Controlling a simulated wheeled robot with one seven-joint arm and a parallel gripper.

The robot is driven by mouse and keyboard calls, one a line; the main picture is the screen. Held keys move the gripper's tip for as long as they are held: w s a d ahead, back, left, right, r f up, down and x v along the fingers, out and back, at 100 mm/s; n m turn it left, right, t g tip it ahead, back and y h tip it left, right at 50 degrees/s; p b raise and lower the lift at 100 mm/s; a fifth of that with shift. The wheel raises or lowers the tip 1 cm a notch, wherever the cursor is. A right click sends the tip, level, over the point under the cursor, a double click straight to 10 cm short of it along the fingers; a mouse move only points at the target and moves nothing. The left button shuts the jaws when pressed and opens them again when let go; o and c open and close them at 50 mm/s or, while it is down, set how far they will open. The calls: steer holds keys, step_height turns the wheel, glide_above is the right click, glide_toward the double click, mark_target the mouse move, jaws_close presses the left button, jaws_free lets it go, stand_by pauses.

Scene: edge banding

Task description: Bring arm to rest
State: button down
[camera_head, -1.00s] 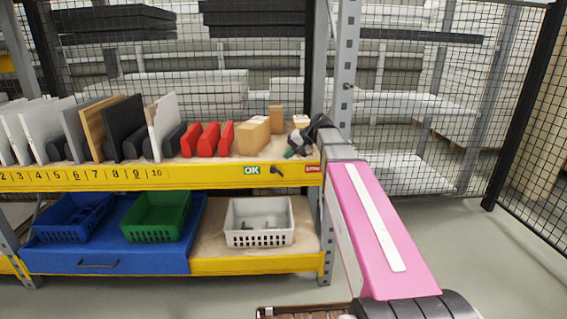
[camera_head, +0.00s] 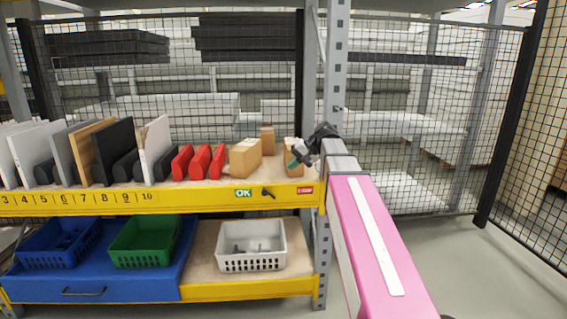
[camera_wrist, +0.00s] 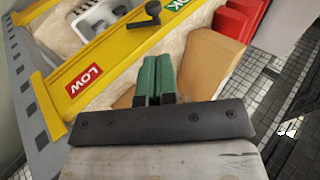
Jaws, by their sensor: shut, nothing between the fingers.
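My pink arm (camera_head: 375,250) reaches forward from the lower right in the head view. My gripper (camera_head: 296,158) is at the right end of the upper shelf, in front of a cardboard box (camera_head: 289,172). In the wrist view my gripper (camera_wrist: 155,78) shows its two green fingers together, with nothing between them. A tan cardboard box (camera_wrist: 207,68) is right beside the fingers in that view. Whether the fingers touch it, I cannot tell.
The yellow shelf edge (camera_head: 150,200) carries numbers and labels. Upright panels (camera_head: 112,150), red blocks (camera_head: 200,162) and boxes (camera_head: 245,157) stand on the shelf. Below are a blue bin (camera_head: 60,242), a green bin (camera_head: 145,241) and a white basket (camera_head: 251,246). A metal post (camera_head: 333,90) stands beside my arm.

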steer(key=s+d+f+h, duration=0.2)
steer(key=s+f, duration=0.4)
steer(key=f, duration=0.5)
steer(key=s+d+f+g+h, duration=0.1)
steer(key=s+d+f+h, duration=0.1)
steer(key=s+f, duration=0.5)
steer(key=s+d+f+h, duration=0.2)
steer(key=s+f+h, duration=0.2)
steer(key=f, duration=1.2)
steer(key=s, duration=0.2)
steer(key=shift+s+d+f+n+g+h, duration=0.15)
steer(key=shift+s+f+n+g+h, duration=0.15)
steer(key=shift+s+n+g, duration=0.1)
